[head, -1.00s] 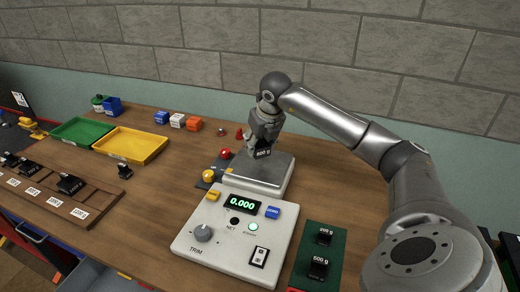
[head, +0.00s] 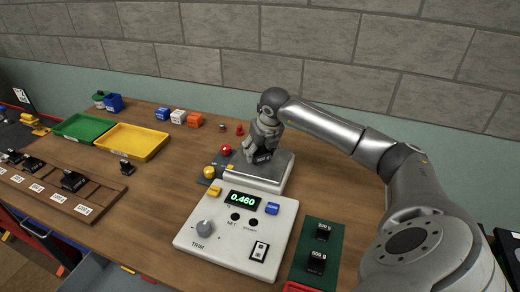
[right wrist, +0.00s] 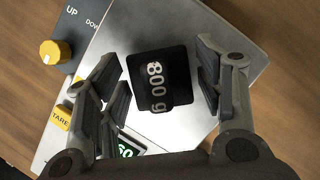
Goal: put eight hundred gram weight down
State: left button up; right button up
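In the right wrist view the gripper (right wrist: 165,85) is open, with a narrow gap to the weight on each side. The scale's display (head: 243,199) reads 0.460. My left gripper is not in view.
A green mat (head: 332,240) with two black weights lies right of the scale. Yellow (head: 157,144) and green (head: 92,128) trays and a wooden rack (head: 100,200) of weights are at the left. Small coloured blocks (head: 178,116) stand near the wall.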

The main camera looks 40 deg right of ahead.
dwell(0.3)
jog(key=shift+r, duration=0.25)
jog(key=b+v, duration=0.2)
jog(key=v, duration=0.9)
jog(key=shift+r, duration=0.35)
jog(key=shift+s, duration=0.1)
